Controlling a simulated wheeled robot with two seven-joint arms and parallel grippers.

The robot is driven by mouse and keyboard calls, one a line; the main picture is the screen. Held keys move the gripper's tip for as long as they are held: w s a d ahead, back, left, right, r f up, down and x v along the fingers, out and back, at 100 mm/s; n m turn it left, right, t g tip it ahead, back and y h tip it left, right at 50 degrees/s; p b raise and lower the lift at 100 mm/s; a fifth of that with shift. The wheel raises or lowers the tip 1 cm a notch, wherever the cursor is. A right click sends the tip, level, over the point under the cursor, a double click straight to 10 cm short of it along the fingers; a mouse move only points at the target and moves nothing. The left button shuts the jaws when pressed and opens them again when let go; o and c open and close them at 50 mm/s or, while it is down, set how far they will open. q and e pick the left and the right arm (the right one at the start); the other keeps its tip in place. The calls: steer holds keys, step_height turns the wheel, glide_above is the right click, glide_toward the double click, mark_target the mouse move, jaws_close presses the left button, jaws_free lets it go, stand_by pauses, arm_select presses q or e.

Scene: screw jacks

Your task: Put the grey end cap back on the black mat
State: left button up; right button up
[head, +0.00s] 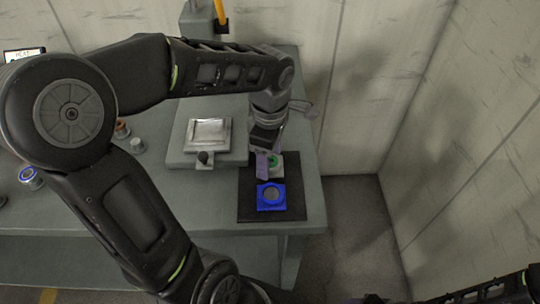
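The black mat (288,206) lies at the right end of the table. A blue square block (261,205) with a round grey top sits on its front part. The gripper points down over the back of the mat. Its wrist hides the fingertips, and I cannot tell if they hold anything. I cannot single out the grey end cap for sure. My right gripper is not visible.
Small round parts, one a blue-ringed cap (30,178), lie further left. Walls close in behind and to the right.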

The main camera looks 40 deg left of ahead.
arm_select(q)
steer(key=shift+o, duration=0.7)
steer(key=shift+r, duration=0.45)
step_height(320, 180, up, 11)
steer(key=shift+r, duration=0.2)
stand_by(0.3)
